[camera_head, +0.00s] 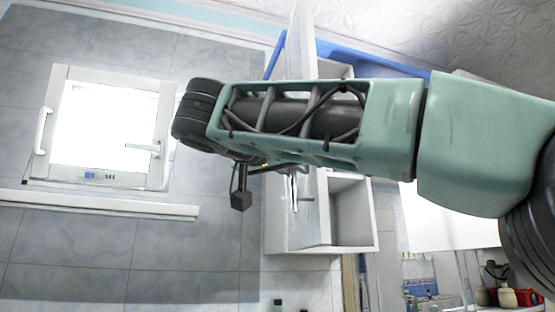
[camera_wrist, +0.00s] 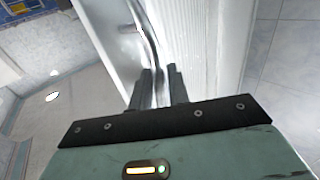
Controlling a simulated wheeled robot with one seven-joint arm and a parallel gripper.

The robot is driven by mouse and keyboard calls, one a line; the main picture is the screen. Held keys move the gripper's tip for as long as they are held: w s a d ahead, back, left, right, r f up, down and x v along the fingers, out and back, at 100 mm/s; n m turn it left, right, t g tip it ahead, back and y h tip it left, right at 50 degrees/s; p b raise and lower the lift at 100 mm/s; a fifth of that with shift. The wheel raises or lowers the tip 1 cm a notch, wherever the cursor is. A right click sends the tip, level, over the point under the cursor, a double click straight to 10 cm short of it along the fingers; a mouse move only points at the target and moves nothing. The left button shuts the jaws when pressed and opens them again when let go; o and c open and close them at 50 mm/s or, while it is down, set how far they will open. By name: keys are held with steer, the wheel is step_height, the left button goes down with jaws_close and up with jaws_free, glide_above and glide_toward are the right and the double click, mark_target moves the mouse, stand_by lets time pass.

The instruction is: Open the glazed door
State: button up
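The glazed door shows in the head view as a narrow translucent panel (camera_head: 309,222), seen nearly edge-on and partly hidden behind my arm. In the wrist view its pale ribbed surface (camera_wrist: 208,50) fills the upper middle. A curved metal handle (camera_wrist: 149,42) runs down the door toward my gripper (camera_wrist: 161,78). The two dark fingers are apart, and the handle's lower part appears to lie between them. I cannot tell whether either finger touches it. In the head view the fingers are mostly hidden by my arm.
A white-framed window (camera_head: 98,125) and a ledge (camera_head: 95,205) are on the tiled wall at left. A white open cabinet (camera_head: 352,212) stands behind my arm, with a blue edge (camera_head: 345,52) above. Bottles and a red item (camera_head: 528,297) are at lower right.

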steer(key=p+v, duration=0.2)
steer(key=v, duration=1.5)
steer(key=shift+p, duration=0.4)
steer(key=shift+f, duration=0.1)
